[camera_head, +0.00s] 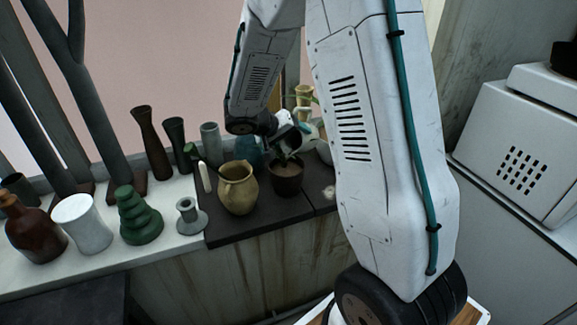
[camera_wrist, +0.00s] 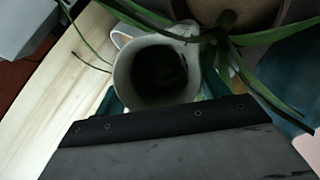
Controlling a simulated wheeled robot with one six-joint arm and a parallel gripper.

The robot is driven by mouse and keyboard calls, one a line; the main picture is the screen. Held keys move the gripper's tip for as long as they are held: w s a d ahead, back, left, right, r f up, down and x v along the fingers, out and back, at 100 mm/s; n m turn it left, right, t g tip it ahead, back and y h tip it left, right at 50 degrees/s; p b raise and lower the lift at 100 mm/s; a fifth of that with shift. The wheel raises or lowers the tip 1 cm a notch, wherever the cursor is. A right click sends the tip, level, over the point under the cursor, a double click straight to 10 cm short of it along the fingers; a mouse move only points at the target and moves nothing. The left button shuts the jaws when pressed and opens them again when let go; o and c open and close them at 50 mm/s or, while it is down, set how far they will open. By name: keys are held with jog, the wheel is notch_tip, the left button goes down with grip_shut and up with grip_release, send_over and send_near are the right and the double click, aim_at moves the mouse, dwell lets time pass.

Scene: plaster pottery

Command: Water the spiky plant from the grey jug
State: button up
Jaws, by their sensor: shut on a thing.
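In the wrist view my gripper (camera_wrist: 160,100) is shut on the grey jug (camera_wrist: 124,80), with a teal finger at either side. The jug is pale, with a small handle at its upper left. I look into its open mouth; the inside is dark, and I cannot tell its level or its tilt. The spiky plant (camera_wrist: 98,42) spreads long thin green leaves close around the jug's rim, some seeming to cross it. In the head view my gripper (camera_head: 288,141) is low over the back of the counter, and my arm hides most of what is behind.
A tan jug (camera_head: 238,190) and a dark pot (camera_head: 286,182) stand close below my gripper on a dark slab (camera_head: 225,232). Several vases, a green stacked piece (camera_head: 138,218) and a white pot (camera_head: 82,225) stand left. A white appliance (camera_head: 520,150) is at right.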

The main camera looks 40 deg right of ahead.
jog(key=shift+w+d, duration=0.15)
jog(key=shift+d, duration=0.1)
jog(key=shift+w+d+f+p, duration=0.1)
jog(key=shift+w+d+p, duration=0.25)
jog(key=shift+d, duration=0.4)
jog(key=shift+w, duration=0.1)
jog(key=shift+f+h+p, duration=0.1)
jog(key=shift+h+p, duration=0.25)
jog(key=shift+h, duration=0.25)
dwell(1.0)
jog(key=shift+d, duration=0.1)
jog(key=shift+w+d+r+y, duration=0.15)
jog(key=shift+d+r+y, duration=0.5)
jog(key=shift+y, duration=0.35)
jog(key=shift+d+r+g+y, duration=0.1)
jog(key=shift+r+g+y, duration=0.15)
jog(key=shift+y, duration=0.25)
jog(key=shift+r+n+g+y, duration=0.3)
jog(key=shift+r+g+y, duration=0.05)
jog(key=shift+y, duration=0.55)
